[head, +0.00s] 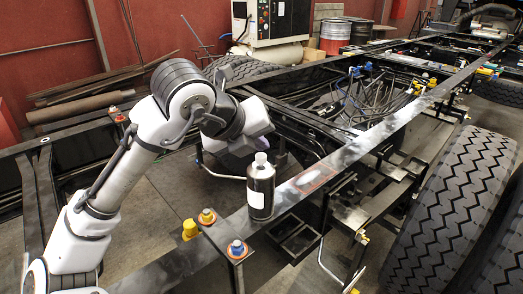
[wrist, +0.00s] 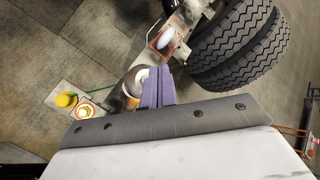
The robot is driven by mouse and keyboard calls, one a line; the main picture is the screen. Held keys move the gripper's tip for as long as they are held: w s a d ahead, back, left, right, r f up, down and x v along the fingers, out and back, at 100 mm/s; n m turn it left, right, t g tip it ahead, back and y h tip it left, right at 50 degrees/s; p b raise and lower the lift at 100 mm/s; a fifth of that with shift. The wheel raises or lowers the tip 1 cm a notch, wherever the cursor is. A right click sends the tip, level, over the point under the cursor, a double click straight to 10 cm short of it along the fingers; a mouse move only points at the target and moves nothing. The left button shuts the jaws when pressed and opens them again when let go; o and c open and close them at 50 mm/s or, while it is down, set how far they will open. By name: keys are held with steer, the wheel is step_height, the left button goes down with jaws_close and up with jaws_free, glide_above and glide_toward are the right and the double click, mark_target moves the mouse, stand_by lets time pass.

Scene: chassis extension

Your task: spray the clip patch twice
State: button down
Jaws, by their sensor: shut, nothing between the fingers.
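A dark spray can (head: 261,190) with a white label and a pale cap stands upright on the black chassis rail. In the wrist view the can (wrist: 131,88) shows just left of my fingers, partly hidden by them. A red-outlined patch (head: 313,178) lies on the rail to the right of the can; in the wrist view the red outline (wrist: 153,45) surrounds a pale spot. My gripper (head: 243,147), with purple fingers (wrist: 153,72), is shut and empty, close behind the can in the head view. I cannot tell if it touches the can.
Orange, blue and yellow fittings (head: 207,216) stand on a bracket left of the can. Large tyres (head: 450,210) are at the right. Hoses and cross members fill the frame behind the rail. A white machine (head: 270,20) stands at the back wall.

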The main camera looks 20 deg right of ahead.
mark_target(258, 158)
steer(key=shift+r, duration=0.15)
step_height(258, 158, up, 6)
steer(key=p, duration=0.5)
stand_by(0.9)
